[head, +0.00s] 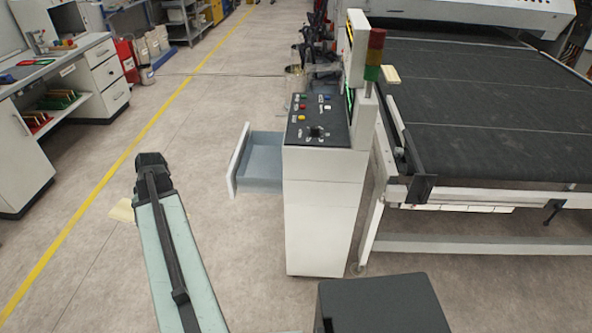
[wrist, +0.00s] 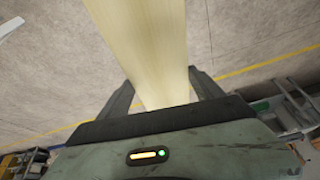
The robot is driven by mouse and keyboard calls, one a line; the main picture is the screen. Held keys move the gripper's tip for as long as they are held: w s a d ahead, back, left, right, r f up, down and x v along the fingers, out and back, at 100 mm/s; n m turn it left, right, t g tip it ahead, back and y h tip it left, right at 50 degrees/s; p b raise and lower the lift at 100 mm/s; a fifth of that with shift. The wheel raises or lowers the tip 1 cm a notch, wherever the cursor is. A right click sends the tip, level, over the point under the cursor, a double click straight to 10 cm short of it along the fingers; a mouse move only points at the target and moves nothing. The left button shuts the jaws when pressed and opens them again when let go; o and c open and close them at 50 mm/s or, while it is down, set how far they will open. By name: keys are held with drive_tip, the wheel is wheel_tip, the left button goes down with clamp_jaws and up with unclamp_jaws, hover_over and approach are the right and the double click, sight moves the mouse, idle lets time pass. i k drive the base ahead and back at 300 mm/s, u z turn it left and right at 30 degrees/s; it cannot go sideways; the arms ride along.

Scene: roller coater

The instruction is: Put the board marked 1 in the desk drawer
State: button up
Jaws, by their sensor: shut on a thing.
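My gripper (wrist: 163,92) is shut on a pale yellow board (wrist: 145,45), which runs up out of the wrist view between the two fingers. No number shows on its visible face. In the head view a pale piece, likely the same board (head: 121,210), shows at the left of my arm; my arm hides the rest and the gripper. The open drawer (head: 236,160) sticks out to the left from a white control cabinet (head: 322,215). Its visible inside is blue-grey and looks empty. The board is left of the drawer, with a gap between them.
A wide black conveyor (head: 480,100) stands right of the cabinet, with a small pale yellow piece (head: 391,75) at its near-left edge. A signal light (head: 374,55) rises by the cabinet. White workbenches (head: 98,75) stand at the left. The floor between bench and drawer is clear.

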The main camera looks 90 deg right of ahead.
sight(273, 168)
drive_tip(key=z, duration=1.3)
drive_tip(key=i, duration=2.1)
drive_tip(key=z, duration=1.4)
drive_tip(key=i, duration=0.5)
drive_tip(key=u, duration=0.05)
